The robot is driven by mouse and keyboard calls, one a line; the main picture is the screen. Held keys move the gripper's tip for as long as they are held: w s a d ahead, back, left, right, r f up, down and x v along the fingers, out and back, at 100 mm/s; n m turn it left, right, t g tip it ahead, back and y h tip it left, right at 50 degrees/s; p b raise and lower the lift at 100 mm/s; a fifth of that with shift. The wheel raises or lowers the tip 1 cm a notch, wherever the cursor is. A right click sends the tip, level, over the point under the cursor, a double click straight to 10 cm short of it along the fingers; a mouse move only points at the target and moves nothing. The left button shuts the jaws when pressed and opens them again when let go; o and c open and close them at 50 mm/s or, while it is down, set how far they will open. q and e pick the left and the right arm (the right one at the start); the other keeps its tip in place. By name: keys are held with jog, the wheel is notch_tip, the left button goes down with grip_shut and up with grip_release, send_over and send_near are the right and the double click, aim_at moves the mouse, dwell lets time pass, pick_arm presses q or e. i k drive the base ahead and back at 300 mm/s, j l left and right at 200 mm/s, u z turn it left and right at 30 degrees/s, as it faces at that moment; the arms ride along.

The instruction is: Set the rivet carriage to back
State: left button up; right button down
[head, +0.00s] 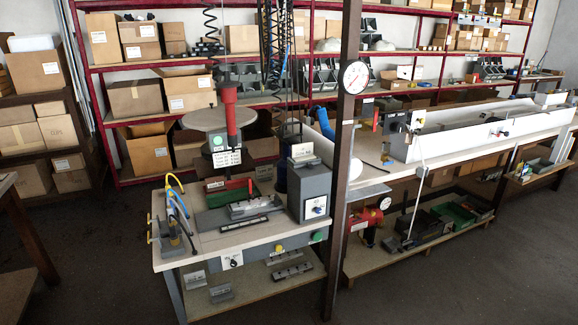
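A workbench (215,244) with a pale top stands left of centre. A low metal fixture (250,207) lies on it and looks like the rivet carriage, with a small red upright part (250,187) behind it. I cannot tell for certain which part slides or which position it is in. A grey box (311,190) with a dark knob on a white plate (317,207) stands at the bench's right end. Neither of my grippers is in view.
A tool with blue and yellow hoses (176,212) stands at the bench's left end. A red hanging tool (230,110) is above the bench. A dark post (341,170) rises at its right. Floor in front (430,285) is clear.

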aim_at(309, 164)
jog(key=i+j+u, duration=0.1)
jog(key=i+j, duration=0.2)
jog(key=i+j+u, duration=0.15)
jog(key=i, duration=0.35)
jog(key=j, duration=0.1)
